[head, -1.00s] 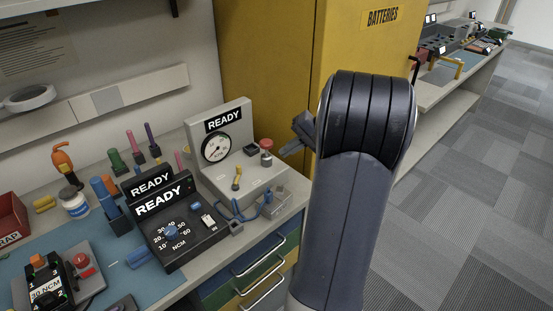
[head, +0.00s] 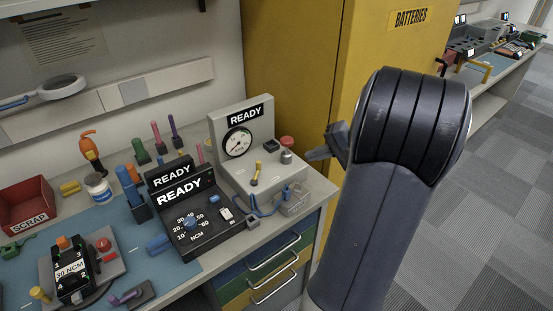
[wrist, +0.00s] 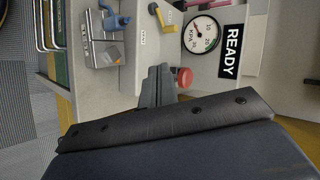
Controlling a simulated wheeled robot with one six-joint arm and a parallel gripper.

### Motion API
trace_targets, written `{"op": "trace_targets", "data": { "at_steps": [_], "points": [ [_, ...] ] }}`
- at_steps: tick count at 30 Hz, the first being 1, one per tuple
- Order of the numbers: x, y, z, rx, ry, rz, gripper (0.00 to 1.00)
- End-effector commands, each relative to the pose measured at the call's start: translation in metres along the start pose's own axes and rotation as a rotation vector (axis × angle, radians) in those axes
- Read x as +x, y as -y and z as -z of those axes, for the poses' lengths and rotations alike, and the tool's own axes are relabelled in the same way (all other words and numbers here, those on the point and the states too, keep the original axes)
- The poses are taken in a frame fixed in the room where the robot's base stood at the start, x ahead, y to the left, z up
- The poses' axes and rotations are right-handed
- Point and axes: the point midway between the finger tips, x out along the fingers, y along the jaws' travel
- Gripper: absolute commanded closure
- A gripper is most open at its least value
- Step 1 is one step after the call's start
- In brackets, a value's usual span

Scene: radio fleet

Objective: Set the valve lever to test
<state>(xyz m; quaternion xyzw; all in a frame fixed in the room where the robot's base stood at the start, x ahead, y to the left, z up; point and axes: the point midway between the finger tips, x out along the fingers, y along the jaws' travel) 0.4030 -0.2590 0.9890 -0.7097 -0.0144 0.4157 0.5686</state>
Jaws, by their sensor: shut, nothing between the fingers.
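The valve lever (head: 256,170) is a small yellow-tipped lever on the sloping front of a grey test station (head: 224,126), below a round gauge (head: 238,142) and a READY sign. In the wrist view the yellow lever (wrist: 164,20) shows at the top, turned sideways, with small labels beside it that I cannot read surely. My gripper (head: 312,154) is to the right of the station, beside its red button and apart from the lever. In the wrist view my gripper (wrist: 159,70) shows with its fingers together and empty, near the red button.
The red button (head: 287,142) stands on the station's right side. A black READY torque unit (head: 197,222) stands to the left. A yellow batteries cabinet (head: 290,60) rises behind.

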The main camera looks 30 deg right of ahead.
Motion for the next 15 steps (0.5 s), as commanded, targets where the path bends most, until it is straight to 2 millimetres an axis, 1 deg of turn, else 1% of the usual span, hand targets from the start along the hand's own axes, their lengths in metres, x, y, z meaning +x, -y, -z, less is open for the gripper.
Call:
{"op": "trace_targets", "data": {
  "at_steps": [1, 6, 9, 15],
  "points": [
    [-0.002, -0.001, -0.008, 0.02, -0.02, 0.02, 1.0],
    [-0.002, -0.007, -0.025, 0.063, -0.084, 0.067, 1.0],
    [-0.002, -0.01, -0.03, 0.077, -0.106, 0.081, 1.0],
    [-0.001, -0.011, -0.032, 0.084, -0.117, 0.088, 1.0]
  ]
}}
